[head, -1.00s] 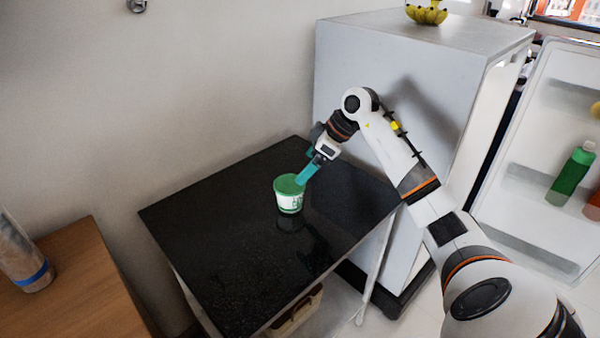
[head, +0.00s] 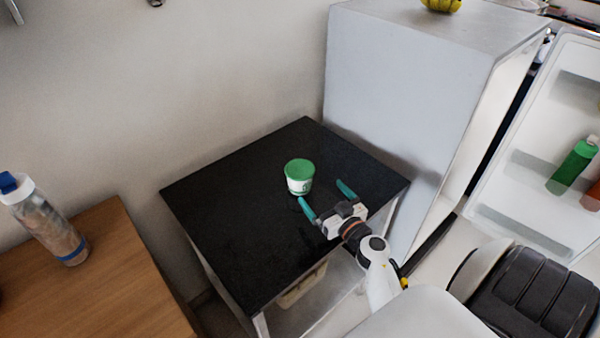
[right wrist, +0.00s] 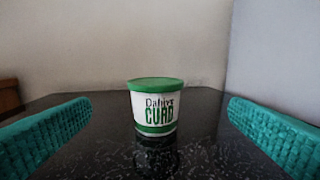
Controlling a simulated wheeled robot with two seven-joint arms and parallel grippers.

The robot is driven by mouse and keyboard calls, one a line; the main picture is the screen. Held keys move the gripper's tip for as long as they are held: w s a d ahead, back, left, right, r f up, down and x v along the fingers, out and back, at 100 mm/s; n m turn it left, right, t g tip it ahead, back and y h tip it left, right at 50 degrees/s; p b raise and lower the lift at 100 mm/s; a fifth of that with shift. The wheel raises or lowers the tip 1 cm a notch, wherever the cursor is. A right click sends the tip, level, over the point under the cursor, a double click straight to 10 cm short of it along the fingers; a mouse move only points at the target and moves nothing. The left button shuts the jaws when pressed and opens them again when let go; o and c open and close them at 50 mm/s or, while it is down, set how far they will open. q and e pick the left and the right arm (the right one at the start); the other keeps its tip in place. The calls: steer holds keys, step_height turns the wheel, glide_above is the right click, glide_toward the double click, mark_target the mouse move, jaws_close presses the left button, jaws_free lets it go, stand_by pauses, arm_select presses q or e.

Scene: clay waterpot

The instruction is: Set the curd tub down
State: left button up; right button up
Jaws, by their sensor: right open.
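The curd tub (head: 299,178), white with a green lid and green lettering, stands upright on the black tabletop (head: 240,230). It also shows in the right wrist view (right wrist: 155,108), centred between the fingers and beyond them. My right gripper (head: 324,199) is open and empty, its teal fingers spread apart. It is just in front of and to the right of the tub, and I see no finger gripping it. My left gripper is in neither view.
A grey-white fridge (head: 400,110) stands right behind the table, its door (head: 520,190) open with a green bottle (head: 574,163) inside. A wooden surface (head: 90,275) with a clear water bottle (head: 48,222) is at the left. The black tabletop around the tub is clear.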

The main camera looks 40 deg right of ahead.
mark_target(300, 170)
steer(key=w, duration=0.6)
steer(key=shift+w+d+f, duration=0.1)
steer(key=shift+w+d, duration=0.05)
steer(key=shift+d, duration=0.2)
steer(key=shift+w+b, duration=0.7)
steer(key=shift+w, duration=2.05)
steer(key=shift+s, duration=0.1)
steer(key=shift+c, duration=0.3)
steer(key=c, duration=1.3)
